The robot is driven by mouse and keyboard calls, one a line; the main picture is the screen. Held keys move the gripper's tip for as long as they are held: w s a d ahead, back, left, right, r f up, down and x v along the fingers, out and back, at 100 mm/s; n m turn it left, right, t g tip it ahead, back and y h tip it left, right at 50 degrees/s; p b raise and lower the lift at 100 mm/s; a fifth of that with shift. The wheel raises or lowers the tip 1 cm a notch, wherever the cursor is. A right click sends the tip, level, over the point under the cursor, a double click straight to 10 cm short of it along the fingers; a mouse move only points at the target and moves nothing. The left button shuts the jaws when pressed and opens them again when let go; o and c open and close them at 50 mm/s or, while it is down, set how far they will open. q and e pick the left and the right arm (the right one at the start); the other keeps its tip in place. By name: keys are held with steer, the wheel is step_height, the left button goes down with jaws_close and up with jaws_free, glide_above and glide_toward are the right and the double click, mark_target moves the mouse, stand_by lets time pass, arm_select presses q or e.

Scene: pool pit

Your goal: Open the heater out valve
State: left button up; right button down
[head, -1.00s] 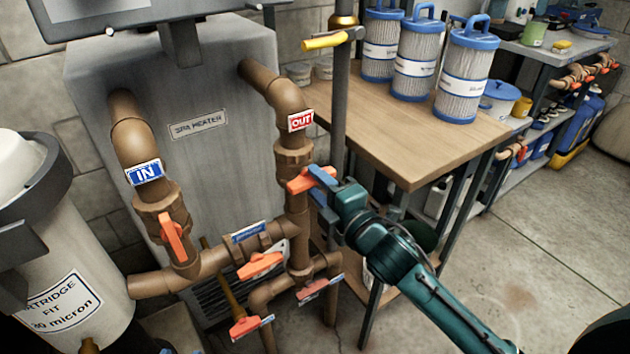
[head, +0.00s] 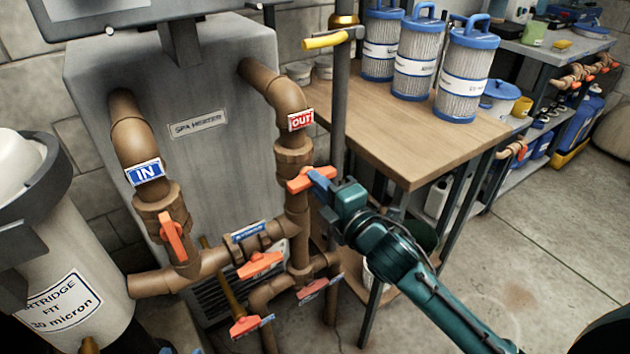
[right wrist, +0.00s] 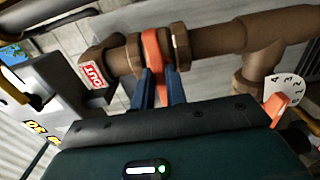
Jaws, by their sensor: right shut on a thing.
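The heater out valve has an orange handle (head: 299,185) on the brown vertical pipe, below the red OUT tag (head: 301,120). The handle sits crosswise to the pipe in the head view, its right end at my right gripper (head: 322,180). In the right wrist view the blue fingers (right wrist: 162,88) are shut on the orange handle (right wrist: 154,50), one on each side. The grey spa heater (head: 195,85) stands behind the pipes. My left gripper does not show clearly in the head view.
The IN pipe has an orange handle (head: 172,238) lying along it. Several lower valves, one with a handle (head: 260,264), sit below. A grey post (head: 340,100) and a wooden table (head: 420,130) with filter cartridges stand close to my right arm.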

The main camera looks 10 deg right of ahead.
steer(key=n+p, duration=0.7)
steer(key=n, duration=1.1)
steer(key=shift+n, duration=0.3)
arm_select(q)
steer(key=shift+w+d+g, duration=0.3)
steer(key=shift+d+g, duration=0.2)
steer(key=shift+w+d+g, duration=0.3)
steer(key=shift+d+g, duration=0.2)
arm_select(e)
steer(key=c, duration=1.3)
jaws_free()
steer(key=shift+s, duration=0.1)
